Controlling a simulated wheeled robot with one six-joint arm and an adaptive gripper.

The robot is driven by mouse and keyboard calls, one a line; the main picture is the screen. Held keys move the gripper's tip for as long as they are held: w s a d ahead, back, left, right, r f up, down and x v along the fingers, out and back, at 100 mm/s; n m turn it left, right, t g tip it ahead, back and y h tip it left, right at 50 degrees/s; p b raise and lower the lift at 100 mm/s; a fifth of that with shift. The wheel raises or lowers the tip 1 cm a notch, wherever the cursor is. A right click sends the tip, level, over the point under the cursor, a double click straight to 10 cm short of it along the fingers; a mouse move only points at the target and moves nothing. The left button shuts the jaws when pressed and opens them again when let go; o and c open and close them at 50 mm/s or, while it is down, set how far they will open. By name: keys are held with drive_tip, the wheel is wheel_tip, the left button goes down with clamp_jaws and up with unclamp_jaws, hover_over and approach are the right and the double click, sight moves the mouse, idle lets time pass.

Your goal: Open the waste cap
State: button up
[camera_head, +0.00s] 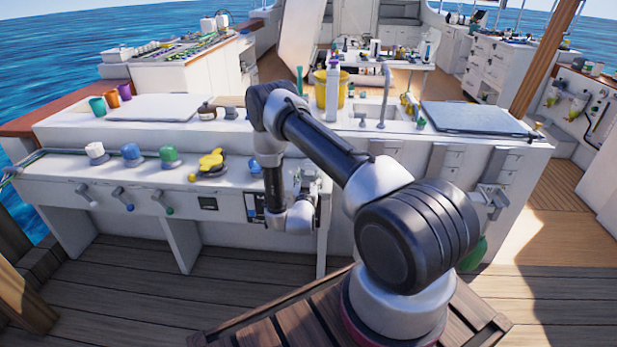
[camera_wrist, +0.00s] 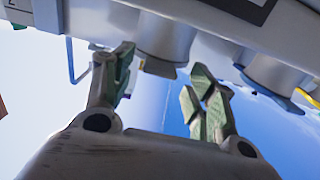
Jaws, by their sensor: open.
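Coloured caps stand in a row on the near console's top in the head view: a white cap (camera_head: 96,152), a blue cap (camera_head: 132,155), a green cap (camera_head: 170,156) and a yellow knob (camera_head: 211,161). I see no readable label that says which is the waste cap. In the wrist view my gripper (camera_wrist: 160,85) is open and empty, with green pads. A grey cylindrical fitting (camera_wrist: 165,38) shows at the top, near the gap between the fingers. I cannot make out my fingers in the head view.
A second grey round fitting (camera_wrist: 270,75) lies right of the fingers in the wrist view. Levers (camera_head: 122,199) stick out of the console front. The wooden deck at lower left is clear.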

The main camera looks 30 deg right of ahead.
drive_tip(key=shift+w+d, duration=0.4)
drive_tip(key=shift+w, duration=0.1)
drive_tip(key=shift+c, duration=0.2)
